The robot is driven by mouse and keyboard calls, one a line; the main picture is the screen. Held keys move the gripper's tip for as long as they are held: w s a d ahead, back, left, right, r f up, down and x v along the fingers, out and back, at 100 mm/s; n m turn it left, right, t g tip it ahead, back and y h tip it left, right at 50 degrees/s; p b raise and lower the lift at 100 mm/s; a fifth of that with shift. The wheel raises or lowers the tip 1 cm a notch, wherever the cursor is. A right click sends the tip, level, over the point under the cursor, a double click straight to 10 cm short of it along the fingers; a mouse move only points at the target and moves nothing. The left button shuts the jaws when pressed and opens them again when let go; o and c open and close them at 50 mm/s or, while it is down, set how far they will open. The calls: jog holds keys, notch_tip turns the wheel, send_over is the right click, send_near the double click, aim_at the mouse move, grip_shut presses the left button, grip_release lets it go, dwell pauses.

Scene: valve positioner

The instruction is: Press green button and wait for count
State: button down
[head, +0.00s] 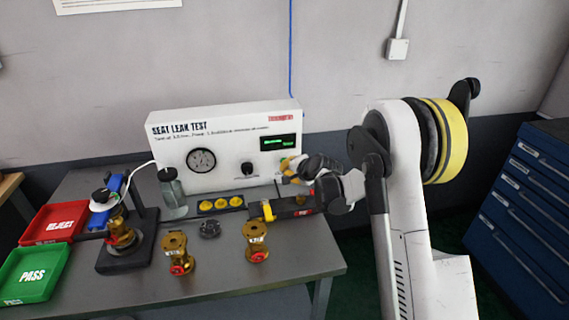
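The white SEAT LEAK TEST panel (225,178) stands at the back of the bench, with a round gauge (201,160), a black knob (247,169) and a small display (278,142) showing green characters. My gripper (284,171) is at the panel's lower right, just below the display. Its fingertips are at or very close to the panel face; I cannot tell whether they touch. I cannot make out a green button; my gripper covers that part of the panel. The fingers are too small to tell open from shut.
Two brass valves (177,254) (255,243) stand on the front of the grey bench (215,285). A fixture (124,257) holds another at left, beside a red REJECT tray (57,223) and green PASS tray (32,276). A black-and-yellow tool (288,207) lies below my gripper.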

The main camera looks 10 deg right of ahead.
jog(key=shift+w, duration=0.15)
jog(key=shift+w, duration=0.3)
jog(key=shift+w, duration=0.45)
dwell(0.8)
dwell(0.3)
jog(key=shift+s+b, duration=0.35)
jog(key=shift+s, duration=0.55)
jog(key=shift+s, duration=0.1)
jog(key=shift+s+b, duration=0.35)
jog(key=shift+s, duration=2.05)
